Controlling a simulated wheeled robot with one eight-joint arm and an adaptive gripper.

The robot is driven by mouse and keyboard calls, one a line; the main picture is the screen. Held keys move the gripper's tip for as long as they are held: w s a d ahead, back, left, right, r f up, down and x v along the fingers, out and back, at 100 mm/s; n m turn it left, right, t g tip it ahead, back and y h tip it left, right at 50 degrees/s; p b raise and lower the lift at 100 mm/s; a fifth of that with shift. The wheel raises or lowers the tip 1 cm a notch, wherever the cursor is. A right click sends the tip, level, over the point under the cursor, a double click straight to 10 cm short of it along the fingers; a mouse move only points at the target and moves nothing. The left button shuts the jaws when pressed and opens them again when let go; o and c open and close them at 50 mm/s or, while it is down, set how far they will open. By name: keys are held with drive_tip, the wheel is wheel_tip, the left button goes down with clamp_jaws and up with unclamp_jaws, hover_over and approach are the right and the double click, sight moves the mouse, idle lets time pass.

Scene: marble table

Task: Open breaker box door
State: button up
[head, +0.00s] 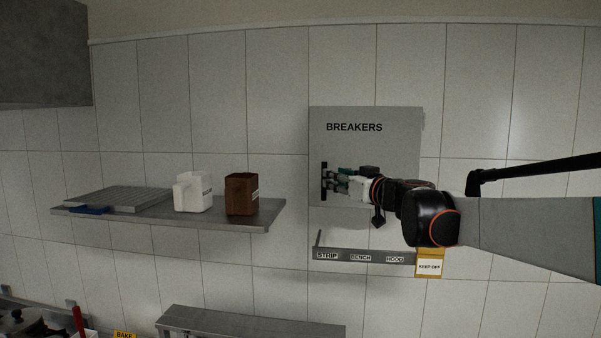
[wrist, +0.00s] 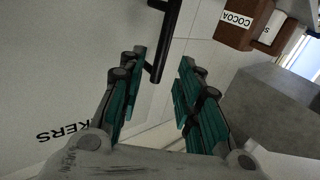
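The grey breaker box door (head: 372,128), lettered BREAKERS, is mounted on the tiled wall and looks closed. Its black vertical bar handle (head: 324,181) is at the door's left edge. My gripper (head: 338,180) is at the handle, reaching in from the right. In the wrist view the handle (wrist: 165,40) runs down between the two teal-padded fingers (wrist: 155,85). The fingers are spread, with visible gaps to the bar. The handle's end lies nearer the left finger. My gripper and arm hide part of the door's lower right.
A metal shelf (head: 270,216) to the left holds a white container (head: 193,193), a brown cocoa box (head: 241,194) and a grey rack (head: 118,198). Below the box is a ledge labelled STRIP, BENCH and HOOD (head: 361,257), with a yellow KEEP OFF tag (head: 429,264).

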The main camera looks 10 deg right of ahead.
drive_tip(key=p+x, duration=0.1)
drive_tip(key=x, duration=0.5)
drive_tip(key=shift+w+a, duration=0.15)
drive_tip(key=shift+w, duration=0.2)
drive_tip(key=shift+c, duration=0.6)
clamp_jaws()
